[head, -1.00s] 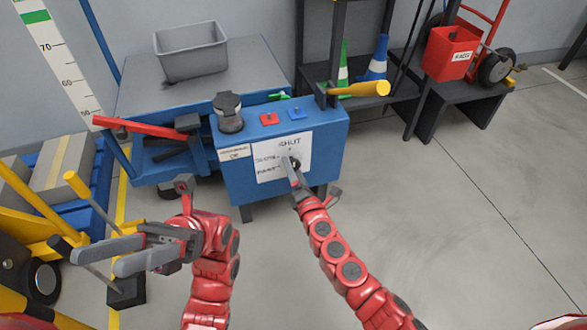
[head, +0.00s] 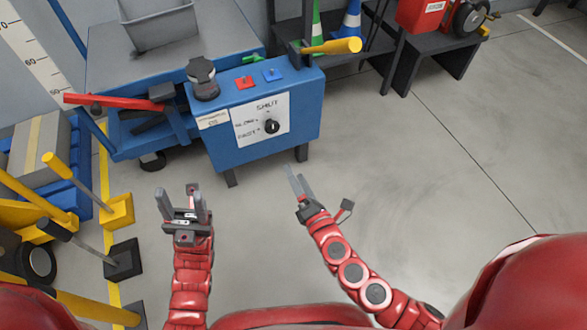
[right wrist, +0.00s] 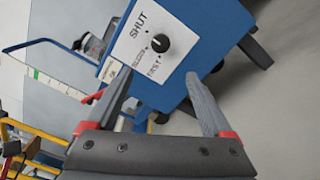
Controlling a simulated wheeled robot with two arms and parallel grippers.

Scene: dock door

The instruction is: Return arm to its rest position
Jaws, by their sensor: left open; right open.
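My right gripper (head: 298,182) is open and empty in the head view, in front of and below the blue control box (head: 229,150). It is apart from the box. In the right wrist view its two fingers (right wrist: 160,105) are spread with nothing between them. The black knob (head: 272,127) on the white panel labelled SHUT stands free of both grippers; it also shows in the right wrist view (right wrist: 159,43). My left gripper (head: 183,205) is open and empty, over the floor to the left of the right one, fingers pointing toward the box.
A red lever (head: 113,102) and a yellow handle (head: 333,46) stick out near the box. A dark bench (head: 440,50) is at the back right. Floor (head: 420,180) on the right is clear.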

